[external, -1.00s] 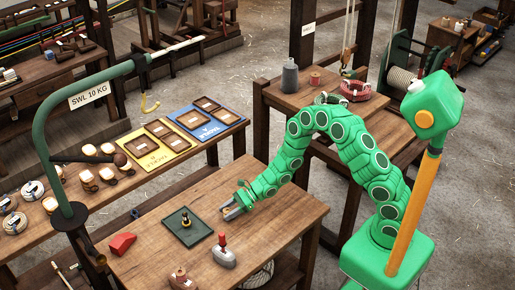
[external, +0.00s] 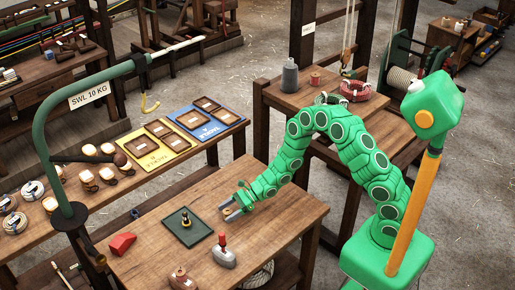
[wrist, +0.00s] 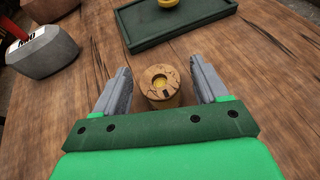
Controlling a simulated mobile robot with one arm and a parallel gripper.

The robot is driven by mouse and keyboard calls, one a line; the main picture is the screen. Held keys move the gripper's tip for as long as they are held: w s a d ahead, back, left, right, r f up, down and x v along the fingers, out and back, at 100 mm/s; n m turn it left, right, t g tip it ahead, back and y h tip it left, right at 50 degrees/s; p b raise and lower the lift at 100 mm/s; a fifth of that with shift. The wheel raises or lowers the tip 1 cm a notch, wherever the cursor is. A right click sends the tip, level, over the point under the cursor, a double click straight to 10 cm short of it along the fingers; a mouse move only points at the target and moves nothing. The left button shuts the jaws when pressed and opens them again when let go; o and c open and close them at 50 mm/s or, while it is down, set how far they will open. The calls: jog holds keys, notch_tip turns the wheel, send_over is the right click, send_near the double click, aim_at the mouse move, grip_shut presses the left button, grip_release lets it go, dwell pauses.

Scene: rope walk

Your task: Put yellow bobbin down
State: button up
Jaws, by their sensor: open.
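The jaws are open, with a gap on each side of the bobbin. In the external view my gripper (external: 231,212) is low over the table, right of the dark green tray (external: 204,240). The bobbin shows there only as a small spot (external: 227,211) between the fingers.
A grey weight with a red handle (external: 223,252) stands in front of my gripper. A red block (external: 122,243) lies at the table's left. Bare table lies behind and right of my gripper.

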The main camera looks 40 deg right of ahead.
aim_at(226, 212)
jog(key=v, duration=0.3)
jog(key=shift+d+r, duration=0.1)
notch_tip(226, 212, up, 7)
dwell(0.4)
jog(key=s+d+r+n+g+h, duration=0.15)
jog(key=s+r+n+g, duration=0.45)
jog(key=s+r+n, duration=1.05)
jog(key=s+d+r+n+h, duration=0.2)
jog(key=s+d+h, duration=0.3)
jog(key=s+d, duration=0.7)
jog(key=s+d+r+n+h, duration=0.2)
jog(key=s+d+h, duration=0.4)
jog(key=s+d, duration=0.6)
jog(key=d+n, duration=0.1)
jog(key=d, duration=0.3)
jog(key=shift+s+d+r, duration=0.2)
jog(key=shift+s+r, duration=0.1)
